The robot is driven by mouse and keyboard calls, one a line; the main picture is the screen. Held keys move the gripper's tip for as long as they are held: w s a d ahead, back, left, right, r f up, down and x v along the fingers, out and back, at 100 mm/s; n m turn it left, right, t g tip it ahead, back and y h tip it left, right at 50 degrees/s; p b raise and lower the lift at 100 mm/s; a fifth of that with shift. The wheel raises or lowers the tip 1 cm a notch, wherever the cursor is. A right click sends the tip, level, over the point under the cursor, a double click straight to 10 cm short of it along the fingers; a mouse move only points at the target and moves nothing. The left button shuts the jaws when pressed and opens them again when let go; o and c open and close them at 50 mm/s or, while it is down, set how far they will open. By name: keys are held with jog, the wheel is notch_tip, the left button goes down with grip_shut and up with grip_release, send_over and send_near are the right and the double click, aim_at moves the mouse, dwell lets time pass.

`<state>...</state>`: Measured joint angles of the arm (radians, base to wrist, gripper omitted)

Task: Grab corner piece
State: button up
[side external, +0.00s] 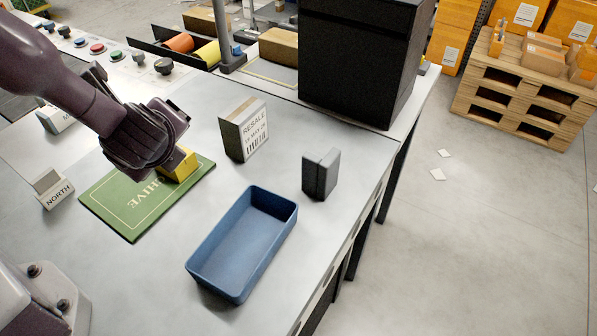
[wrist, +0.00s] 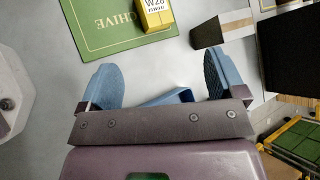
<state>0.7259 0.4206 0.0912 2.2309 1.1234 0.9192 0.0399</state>
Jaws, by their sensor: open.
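A dark grey corner piece (side external: 320,174), with two upright faces meeting at an angle, stands on the grey table to the right of the blue tray in the side view. I cannot make it out in the wrist view. My gripper (side external: 168,128) is above the green mat, well left of the corner piece and apart from it. In the wrist view my gripper (wrist: 160,82) shows its two blue-padded fingers wide apart with nothing between them.
A blue tray (side external: 214,285) looks empty. A yellow block (side external: 181,166) lies on the green mat (side external: 125,222). A RESALE box (side external: 243,128) stands behind the tray, and a NORTH block (side external: 54,190) is left. A tall black box (side external: 355,70) stands at the back.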

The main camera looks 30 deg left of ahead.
jog(key=w+d+f+m+t+h, duration=0.55)
jog(key=d+f+m+t, duration=0.2)
jog(key=d+m, duration=0.55)
jog(key=m+h, duration=0.3)
jog(key=m, duration=0.2)
send_near(314, 164)
jog(key=shift+t, duration=0.25)
jog(key=x, duration=0.6)
jog(key=shift+s+d+f, duration=0.1)
jog(key=shift+d+f, duration=0.2)
jog(key=shift+f, duration=0.05)
jog(key=shift+a+x, duration=0.15)
jog(key=shift+x, duration=1.3)
jog(key=shift+a+x, duration=0.2)
jog(key=shift+x, duration=1.2)
jog(key=c, duration=1)
jog(key=shift+r, duration=0.1)
